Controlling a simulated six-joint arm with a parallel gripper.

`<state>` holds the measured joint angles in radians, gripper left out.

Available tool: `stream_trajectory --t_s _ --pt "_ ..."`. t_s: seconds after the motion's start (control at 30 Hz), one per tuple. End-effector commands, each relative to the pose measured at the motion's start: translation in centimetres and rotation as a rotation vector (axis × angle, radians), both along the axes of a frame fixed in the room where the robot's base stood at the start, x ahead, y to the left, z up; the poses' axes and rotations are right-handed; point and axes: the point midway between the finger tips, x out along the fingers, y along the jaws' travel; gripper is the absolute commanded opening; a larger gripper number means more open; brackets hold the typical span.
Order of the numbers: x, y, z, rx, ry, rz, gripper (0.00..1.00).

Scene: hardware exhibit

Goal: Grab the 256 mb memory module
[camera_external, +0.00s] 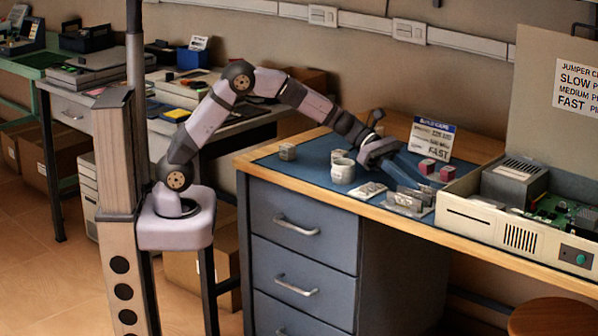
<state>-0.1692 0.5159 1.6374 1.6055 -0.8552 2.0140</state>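My gripper (408,177) is over the right half of the blue mat (318,170), pointing down and to the right. Its fingers are small and partly merge with what lies below, so I cannot tell if they are open or shut or touch anything. Just below and in front of it is a group of thin upright grey pieces (408,201), perhaps memory modules in a holder. A flat light-coloured piece (371,190) lies to their left. No 256 MB label is readable, so I cannot tell which piece is that module.
A white cup (343,171) stands left of my gripper, with a grey cube (287,151) farther left. An open computer case (510,215) fills the desk's right side.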

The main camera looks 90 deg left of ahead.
Motion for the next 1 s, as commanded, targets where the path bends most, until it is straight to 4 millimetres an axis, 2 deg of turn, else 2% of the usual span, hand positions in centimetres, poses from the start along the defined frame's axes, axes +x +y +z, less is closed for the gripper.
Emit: stream_trajectory --t_s 0.2,0.47,0.6,1.0 --pt "1.3 -1.27 -0.74 0.0 0.0 0.0 0.28" --pt "1.41 -1.36 -0.79 0.0 0.0 0.001 0.28" --pt "1.4 -1.35 -0.79 0.0 0.0 0.001 0.0" --pt "1.41 -1.34 -0.45 0.0 -0.001 0.002 0.0"
